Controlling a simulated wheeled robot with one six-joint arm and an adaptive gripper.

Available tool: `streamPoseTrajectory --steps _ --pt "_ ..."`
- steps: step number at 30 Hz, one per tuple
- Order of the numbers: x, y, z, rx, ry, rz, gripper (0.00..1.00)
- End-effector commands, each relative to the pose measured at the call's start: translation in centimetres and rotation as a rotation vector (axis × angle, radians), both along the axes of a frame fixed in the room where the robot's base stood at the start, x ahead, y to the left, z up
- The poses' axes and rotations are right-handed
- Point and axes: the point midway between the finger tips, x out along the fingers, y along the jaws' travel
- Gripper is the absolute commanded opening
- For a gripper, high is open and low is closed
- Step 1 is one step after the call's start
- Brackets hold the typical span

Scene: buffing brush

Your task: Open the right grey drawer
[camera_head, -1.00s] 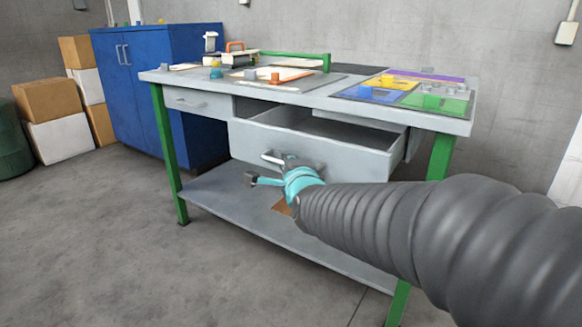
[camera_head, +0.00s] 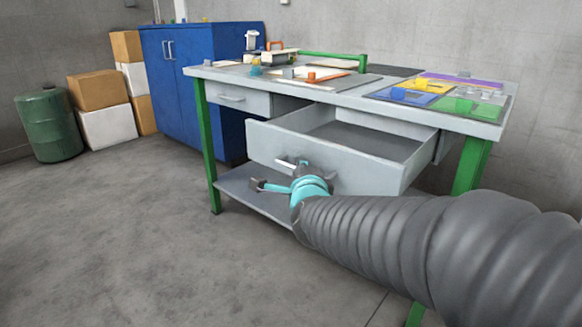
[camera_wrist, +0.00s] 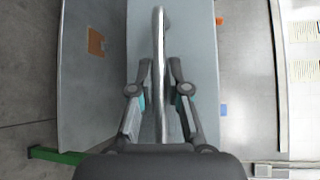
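The right grey drawer (camera_head: 330,152) under the workbench is pulled well out, and its empty inside shows. Its metal bar handle (camera_head: 288,163) is on the front face and also runs upright through the middle of the wrist view (camera_wrist: 160,35). My gripper (camera_head: 296,174) is at the handle. In the wrist view its two fingers (camera_wrist: 161,78) stand on either side of the bar, with small gaps visible, so it looks open around the handle and not clamped. My arm hides part of the drawer's lower right area.
The workbench (camera_head: 340,92) has green legs, a lower shelf and a closed left drawer (camera_head: 230,99). Tools and coloured trays lie on top. A blue cabinet (camera_head: 180,80), boxes (camera_head: 98,90) and a green barrel (camera_head: 48,125) stand behind left. The floor at left is clear.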

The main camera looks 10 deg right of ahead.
Motion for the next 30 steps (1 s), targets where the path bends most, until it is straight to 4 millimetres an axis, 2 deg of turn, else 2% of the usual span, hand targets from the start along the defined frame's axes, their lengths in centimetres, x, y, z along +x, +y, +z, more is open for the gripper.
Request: streamPoseTrajectory --steps 2,14,20,30 --pt "0.0 0.0 0.0 0.0 0.0 0.001 0.37" --pt "-0.5 0.2 0.2 0.002 -0.002 0.004 0.37" --pt "-2.9 0.3 0.6 0.001 -0.004 0.005 0.37" --pt "-8.2 0.3 1.4 0.003 -0.004 0.004 0.37"
